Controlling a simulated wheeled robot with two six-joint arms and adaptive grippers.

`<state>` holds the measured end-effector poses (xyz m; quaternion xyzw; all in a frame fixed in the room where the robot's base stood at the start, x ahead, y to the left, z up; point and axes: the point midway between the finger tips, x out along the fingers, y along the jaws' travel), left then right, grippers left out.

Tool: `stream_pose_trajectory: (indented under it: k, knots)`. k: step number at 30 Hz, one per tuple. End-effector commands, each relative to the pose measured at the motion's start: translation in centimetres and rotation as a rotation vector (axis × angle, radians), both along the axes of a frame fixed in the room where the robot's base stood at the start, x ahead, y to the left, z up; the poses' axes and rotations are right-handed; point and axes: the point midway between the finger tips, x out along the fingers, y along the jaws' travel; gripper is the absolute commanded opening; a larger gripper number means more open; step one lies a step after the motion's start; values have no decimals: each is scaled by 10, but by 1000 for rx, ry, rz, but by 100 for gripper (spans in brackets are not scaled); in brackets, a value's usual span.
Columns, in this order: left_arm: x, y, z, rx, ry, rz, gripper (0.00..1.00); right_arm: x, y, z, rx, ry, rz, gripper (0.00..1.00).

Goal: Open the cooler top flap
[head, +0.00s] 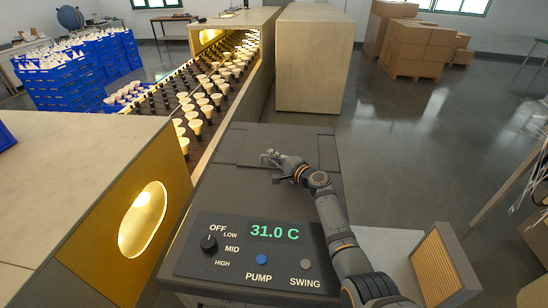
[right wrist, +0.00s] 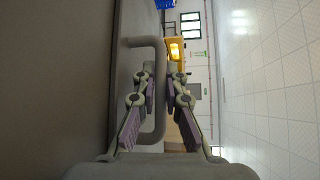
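The cooler (head: 210,193) is the dark box in front of me, with a sloped control panel reading 31.0 C. Its top flap (head: 300,147) lies flat on the far part of the top. In the right wrist view, a grey U-shaped handle (right wrist: 159,115) stands off a dark surface on the left. My right gripper (head: 270,157) is low over the flap. In the wrist view its fingers (right wrist: 160,75) are close together, one on each side of the handle bar, and look shut on it. The handle is mostly hidden by the gripper in the head view. My left gripper is out of view.
The control panel has a knob (head: 209,243), a blue PUMP button (head: 261,259) and a grey SWING button (head: 305,264). A yellow-fronted housing (head: 112,240) stands close left. Open floor lies to the right.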

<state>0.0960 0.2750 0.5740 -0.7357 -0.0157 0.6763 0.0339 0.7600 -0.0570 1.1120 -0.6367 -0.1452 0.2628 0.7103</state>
Motion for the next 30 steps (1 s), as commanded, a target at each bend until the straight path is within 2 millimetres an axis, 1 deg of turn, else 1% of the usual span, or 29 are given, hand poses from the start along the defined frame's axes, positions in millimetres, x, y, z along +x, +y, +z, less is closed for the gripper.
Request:
stream_pose_trajectory:
  k: [3, 6, 11, 14, 17, 22, 30]
  knots:
    - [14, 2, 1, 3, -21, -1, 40, 0, -1, -1, -1, 1, -1, 0]
    - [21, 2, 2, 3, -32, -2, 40, 0, -1, -1, -1, 1, -1, 0]
    - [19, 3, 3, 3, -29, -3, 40, 0, -1, 3, -1, -1, -1, 0]
    - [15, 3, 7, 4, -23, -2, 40, 2, -1, 11, 0, -2, -1, 0]
    - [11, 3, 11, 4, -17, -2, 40, 4, -2, 24, -1, -4, -2, 0]
    - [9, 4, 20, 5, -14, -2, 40, 12, -4, 51, -1, -5, -2, 0]
    - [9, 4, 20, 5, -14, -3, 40, 33, -8, 93, -2, -5, -3, 0]
